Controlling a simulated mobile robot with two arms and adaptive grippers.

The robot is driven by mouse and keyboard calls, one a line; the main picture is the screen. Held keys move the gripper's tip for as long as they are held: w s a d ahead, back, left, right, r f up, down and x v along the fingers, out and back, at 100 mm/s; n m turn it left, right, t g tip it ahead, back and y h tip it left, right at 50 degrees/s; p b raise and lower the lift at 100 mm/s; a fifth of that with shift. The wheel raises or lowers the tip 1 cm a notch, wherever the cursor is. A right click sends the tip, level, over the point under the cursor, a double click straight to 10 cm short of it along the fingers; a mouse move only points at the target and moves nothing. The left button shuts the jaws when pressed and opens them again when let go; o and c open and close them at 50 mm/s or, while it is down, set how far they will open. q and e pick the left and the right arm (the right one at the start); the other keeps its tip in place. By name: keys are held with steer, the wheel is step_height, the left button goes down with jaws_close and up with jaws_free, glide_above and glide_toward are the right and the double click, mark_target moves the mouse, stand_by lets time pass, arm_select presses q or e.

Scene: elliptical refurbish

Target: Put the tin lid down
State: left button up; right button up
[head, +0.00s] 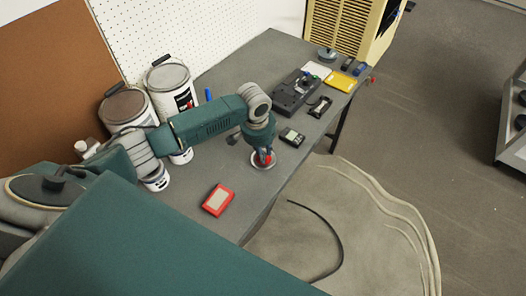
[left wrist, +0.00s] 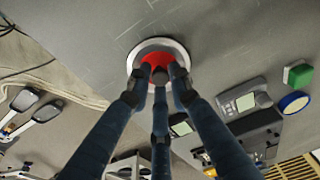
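The tin lid (head: 258,165) is a round disc with a pale metal rim and a red middle. In the head view it is low over the grey workbench (head: 207,236), near its front edge; I cannot tell whether it touches the top. My left gripper (head: 265,157) points down onto it. In the left wrist view the lid (left wrist: 150,45) sits at the tips of the fingers, which close in around its red middle, and the fingers (left wrist: 159,80) hide part of it. My right gripper is not in view.
Paint tins (head: 171,88) stand at the back left by the pegboard (head: 175,28). A red-framed block (head: 218,199) lies left of the lid. A small dark meter (head: 292,137) and a dark device (head: 296,92) lie to the right. Bare bench lies between block and lid.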

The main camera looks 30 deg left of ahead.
mark_target(260, 163)
arm_select(q)
steer(key=shift+o, duration=1.1)
steer(key=shift+r, duration=0.25)
step_height(260, 163, up, 12)
steer(key=s, duration=0.2)
steer(key=shift+f, duration=0.15)
steer(key=shift+a, duration=0.1)
